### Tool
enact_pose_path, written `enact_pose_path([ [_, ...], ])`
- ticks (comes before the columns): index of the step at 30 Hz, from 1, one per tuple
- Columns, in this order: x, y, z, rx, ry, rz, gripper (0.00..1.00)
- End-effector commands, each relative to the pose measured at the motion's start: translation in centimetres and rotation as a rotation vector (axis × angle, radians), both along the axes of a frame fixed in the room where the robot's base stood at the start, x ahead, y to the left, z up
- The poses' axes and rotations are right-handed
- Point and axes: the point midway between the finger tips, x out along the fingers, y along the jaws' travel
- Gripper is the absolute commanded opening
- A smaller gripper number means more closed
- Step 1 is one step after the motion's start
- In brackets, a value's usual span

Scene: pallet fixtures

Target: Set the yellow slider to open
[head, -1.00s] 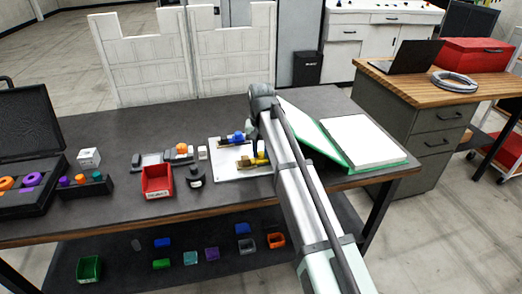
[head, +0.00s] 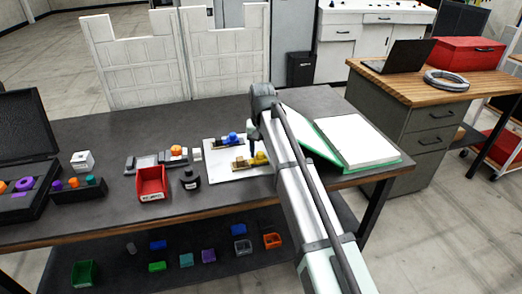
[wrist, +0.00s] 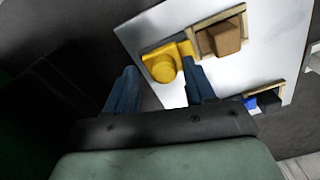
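The yellow slider (head: 261,158) sits on a white panel (head: 216,172) on the dark bench. In the wrist view its round yellow knob (wrist: 163,67) stands at one end of a beige track frame, beside a brown block (wrist: 224,38) in that frame. My gripper (wrist: 159,69) is open, with one blue finger on each side of the knob's near side. Whether the fingers touch the knob is not clear. A blue slider (head: 232,138) is farther back on the same panel; a bit of blue (wrist: 250,103) shows in the wrist view.
A red bin (head: 151,182) and a dark stand (head: 189,180) are left of the panel. A green-edged binder (head: 357,142) lies open to the right, close to my arm. Small parts and a black case (head: 20,140) are at the far left.

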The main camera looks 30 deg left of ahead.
Motion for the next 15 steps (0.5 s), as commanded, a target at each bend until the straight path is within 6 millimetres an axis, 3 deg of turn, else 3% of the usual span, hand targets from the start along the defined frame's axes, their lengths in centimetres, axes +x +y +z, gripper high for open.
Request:
enact_pose_path([
  [9, -0.3, 0.3, 0.0, 0.001, 0.002, 0.001, 0.54],
  [15, -1.7, 1.6, 0.0, 0.002, 0.002, 0.003, 0.54],
])
